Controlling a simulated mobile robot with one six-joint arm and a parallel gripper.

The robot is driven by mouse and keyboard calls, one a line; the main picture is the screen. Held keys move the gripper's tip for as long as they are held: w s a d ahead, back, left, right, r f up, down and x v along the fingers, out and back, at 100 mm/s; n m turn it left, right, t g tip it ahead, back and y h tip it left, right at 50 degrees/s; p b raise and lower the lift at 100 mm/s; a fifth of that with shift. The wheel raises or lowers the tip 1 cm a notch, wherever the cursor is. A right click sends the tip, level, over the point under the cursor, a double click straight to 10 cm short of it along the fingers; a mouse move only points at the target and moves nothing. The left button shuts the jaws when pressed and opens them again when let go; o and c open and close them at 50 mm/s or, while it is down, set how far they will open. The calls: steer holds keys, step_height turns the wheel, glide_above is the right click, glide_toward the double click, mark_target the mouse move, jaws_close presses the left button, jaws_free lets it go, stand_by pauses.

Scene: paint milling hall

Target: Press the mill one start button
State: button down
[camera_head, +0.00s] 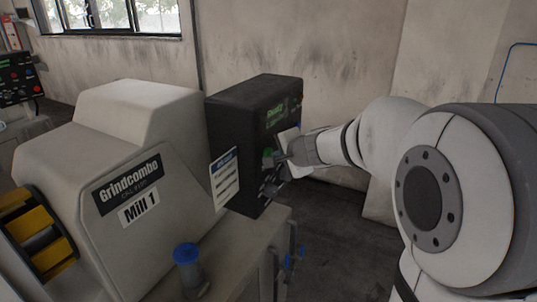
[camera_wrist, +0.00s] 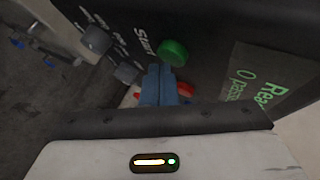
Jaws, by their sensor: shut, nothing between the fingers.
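The Mill 1 machine (camera_head: 110,165) stands at the left in the head view, with its black control box (camera_head: 235,130) at its right end. In the wrist view, a round green button (camera_wrist: 173,52) with the word "Start" beside it sticks out from the dark panel. My gripper (camera_wrist: 160,68) is shut and empty, its blue-grey fingertips right by the lower left edge of the green button. Whether they touch it I cannot tell. In the head view my gripper (camera_head: 280,158) is at the box's right face, which is seen at a steep angle.
Near the fingers in the wrist view are dark knobs (camera_wrist: 97,40), a red button (camera_wrist: 185,89) and a display (camera_wrist: 255,80) with green text. A second control box (camera_head: 15,78) stands far left. A blue-topped cylinder (camera_head: 187,258) is in front of the mill.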

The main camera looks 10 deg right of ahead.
steer(key=shift+w+a, duration=0.25)
steer(key=shift+a, duration=0.1)
stand_by(0.4)
steer(key=shift+d, duration=0.1)
steer(key=shift+s+d+b, duration=0.4)
steer(key=shift+s+d, duration=0.1)
steer(key=shift+d, duration=0.1)
steer(key=shift+d, duration=0.1)
steer(key=s+d, duration=0.1)
steer(key=d, duration=0.1)
steer(key=s+d+b, duration=0.1)
steer(key=s+d, duration=0.1)
stand_by(0.5)
stand_by(0.5)
